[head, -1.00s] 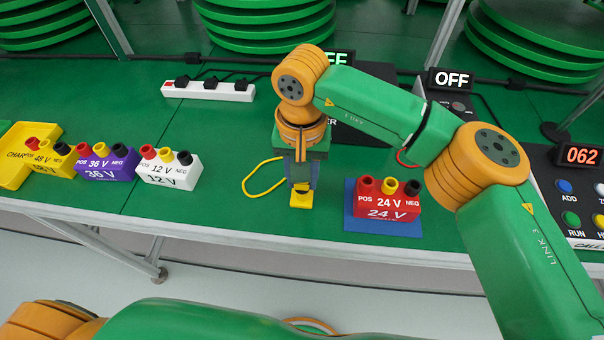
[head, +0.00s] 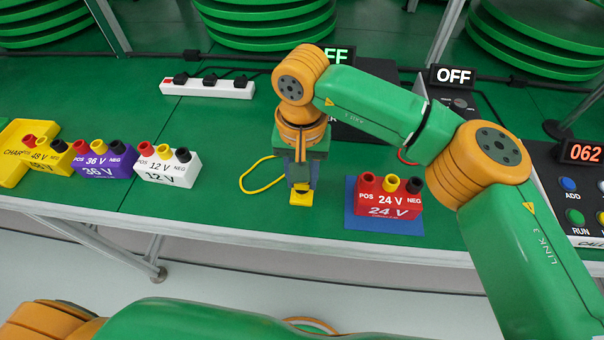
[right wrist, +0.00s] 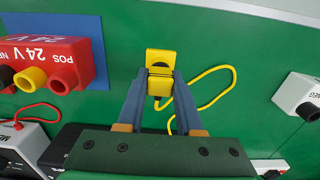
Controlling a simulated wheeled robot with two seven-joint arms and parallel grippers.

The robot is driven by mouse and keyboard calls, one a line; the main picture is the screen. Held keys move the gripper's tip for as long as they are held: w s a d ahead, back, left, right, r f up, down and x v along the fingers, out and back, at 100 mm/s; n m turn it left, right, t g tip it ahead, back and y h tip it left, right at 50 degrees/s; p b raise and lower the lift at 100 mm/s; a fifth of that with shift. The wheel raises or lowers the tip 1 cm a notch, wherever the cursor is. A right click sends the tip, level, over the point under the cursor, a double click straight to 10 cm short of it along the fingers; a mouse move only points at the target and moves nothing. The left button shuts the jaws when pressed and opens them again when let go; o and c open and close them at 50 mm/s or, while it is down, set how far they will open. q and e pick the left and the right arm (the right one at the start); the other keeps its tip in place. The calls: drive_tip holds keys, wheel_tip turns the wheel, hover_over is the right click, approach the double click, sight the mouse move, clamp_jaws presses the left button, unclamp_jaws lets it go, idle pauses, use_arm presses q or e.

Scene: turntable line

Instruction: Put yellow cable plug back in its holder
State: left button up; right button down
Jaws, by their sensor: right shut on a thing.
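My right gripper (head: 300,185) points down over the green table and is shut on the yellow cable plug (right wrist: 161,87). The plug's yellow cable (right wrist: 212,100) loops out beside the gripper, and the loop also shows in the head view (head: 258,178). A yellow holder (head: 301,198) with a dark recess sits just in front of the fingers, and it also shows beyond the plug in the right wrist view (right wrist: 160,54). Plug and holder lie close together; I cannot tell whether the plug is seated. My left gripper is out of view.
A red 24 V box (head: 388,196) on a blue mat (head: 352,222) stands right of the gripper. White 12 V (head: 167,168), purple 36 V and yellow 48 V boxes stand left. A white power strip (head: 208,89) lies behind. A button panel (head: 570,200) is at the far right.

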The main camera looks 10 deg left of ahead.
drive_tip(key=shift+c, duration=2.4)
unclamp_jaws()
drive_tip(key=shift+r+p, duration=3.05)
drive_tip(key=shift+r, duration=0.8)
drive_tip(key=shift+f, duration=0.1)
